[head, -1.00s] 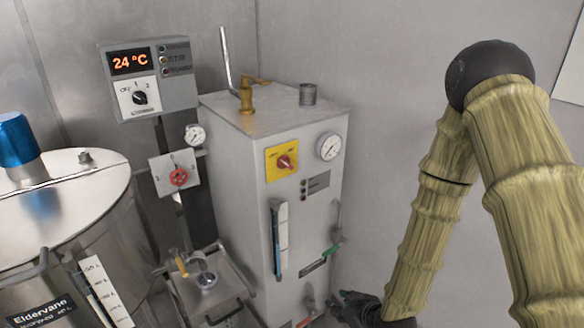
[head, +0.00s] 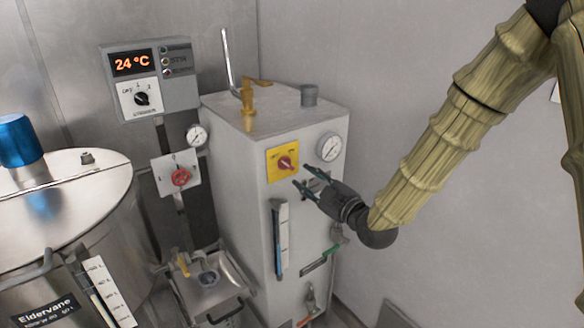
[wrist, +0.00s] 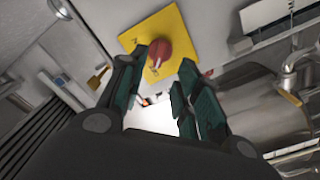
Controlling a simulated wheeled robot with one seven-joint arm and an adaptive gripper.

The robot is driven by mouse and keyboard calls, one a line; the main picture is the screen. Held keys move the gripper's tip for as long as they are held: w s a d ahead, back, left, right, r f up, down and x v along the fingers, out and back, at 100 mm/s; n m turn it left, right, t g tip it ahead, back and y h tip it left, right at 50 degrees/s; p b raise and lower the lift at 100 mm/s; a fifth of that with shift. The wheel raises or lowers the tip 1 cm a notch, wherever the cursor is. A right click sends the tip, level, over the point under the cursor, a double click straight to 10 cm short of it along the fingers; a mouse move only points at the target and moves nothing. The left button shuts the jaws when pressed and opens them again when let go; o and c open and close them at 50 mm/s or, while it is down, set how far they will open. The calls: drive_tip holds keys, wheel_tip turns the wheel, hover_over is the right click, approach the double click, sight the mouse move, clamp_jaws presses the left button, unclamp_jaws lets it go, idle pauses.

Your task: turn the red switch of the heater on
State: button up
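The heater is a grey upright box (head: 222,150). Its red switch (head: 285,163) is a knob on a yellow plate (head: 273,150) high on the front face. My gripper (head: 302,176) is just to the lower right of the switch, pointing at it, with its fingers apart and nothing between them. In the wrist view the red switch (wrist: 158,56) and its yellow plate (wrist: 152,25) lie beyond the fingertips, nearer the left finger. My gripper (wrist: 172,78) is open there too. I cannot tell whether a finger touches the knob.
A round gauge (head: 329,147) sits right of the switch, close to my gripper. Below are a level tube (head: 277,240) and a green-handled valve (head: 322,259). A control box (head: 148,80) reads 24 °C. A steel tank (head: 95,200) stands left. Bare wall is at right.

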sight(290, 168)
drive_tip(key=p+x, duration=0.1)
drive_tip(key=x, duration=0.6)
drive_tip(key=shift+w+a, duration=0.15)
drive_tip(key=shift+w, duration=0.05)
clamp_jaws()
